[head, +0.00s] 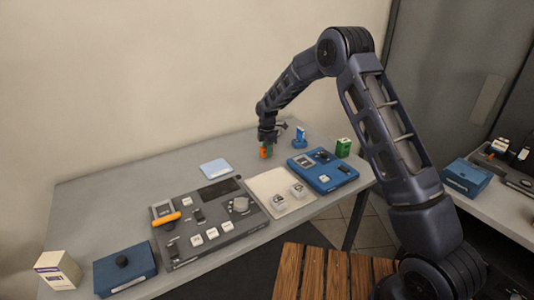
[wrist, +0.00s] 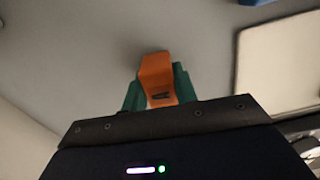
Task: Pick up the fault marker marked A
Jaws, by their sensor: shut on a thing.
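The fault marker marked A is a small orange piece (wrist: 157,72) with a dark letter A on its face, seen in the wrist view. My gripper (wrist: 160,95) has its green fingers on both sides of the marker and is shut on it. In the head view the orange marker (head: 264,153) shows small at the end of my arm, at the back of the grey table (head: 120,187). I cannot tell whether the marker touches the table. Its lower part is hidden by the gripper in the wrist view.
A light blue card (head: 215,168), a dark control panel (head: 215,225), a pale mat (head: 268,184) with two clear-lidded items and a blue panel (head: 322,172) lie nearby. A blue stand (head: 300,138) and green box (head: 343,147) are at right. The table's back left is clear.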

